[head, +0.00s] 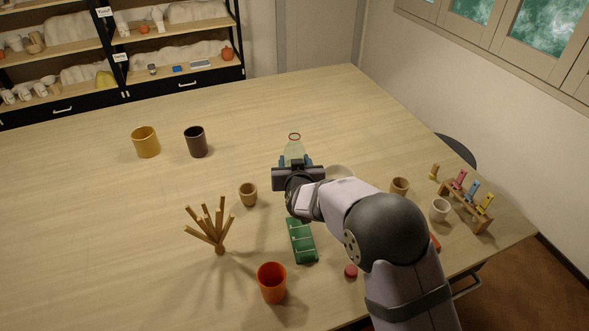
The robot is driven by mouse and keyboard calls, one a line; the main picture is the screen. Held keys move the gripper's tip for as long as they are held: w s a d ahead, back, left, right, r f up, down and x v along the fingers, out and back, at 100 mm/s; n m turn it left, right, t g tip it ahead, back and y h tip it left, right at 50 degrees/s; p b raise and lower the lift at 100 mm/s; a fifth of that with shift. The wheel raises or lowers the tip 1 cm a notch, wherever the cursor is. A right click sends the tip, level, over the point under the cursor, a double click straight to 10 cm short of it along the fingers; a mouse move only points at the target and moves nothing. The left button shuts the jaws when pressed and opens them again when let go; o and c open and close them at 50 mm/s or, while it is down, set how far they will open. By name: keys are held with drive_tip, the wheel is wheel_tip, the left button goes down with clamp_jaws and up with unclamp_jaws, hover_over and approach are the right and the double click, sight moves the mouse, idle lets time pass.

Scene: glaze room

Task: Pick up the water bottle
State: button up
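The water bottle (294,147) looks clear and pale green, with an orange-red ring at its top. It is near the middle of the table in the head view, and my gripper hides its lower part. My gripper (296,161) is right at the bottle, with a bluish fingertip on each side of it. I cannot tell whether the fingers touch the bottle or whether it is off the table.
A yellow cup (146,142) and a dark cup (196,142) stand at left. A wooden rack (470,212) stands at right.

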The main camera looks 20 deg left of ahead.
drive_tip(key=shift+r, duration=1.15)
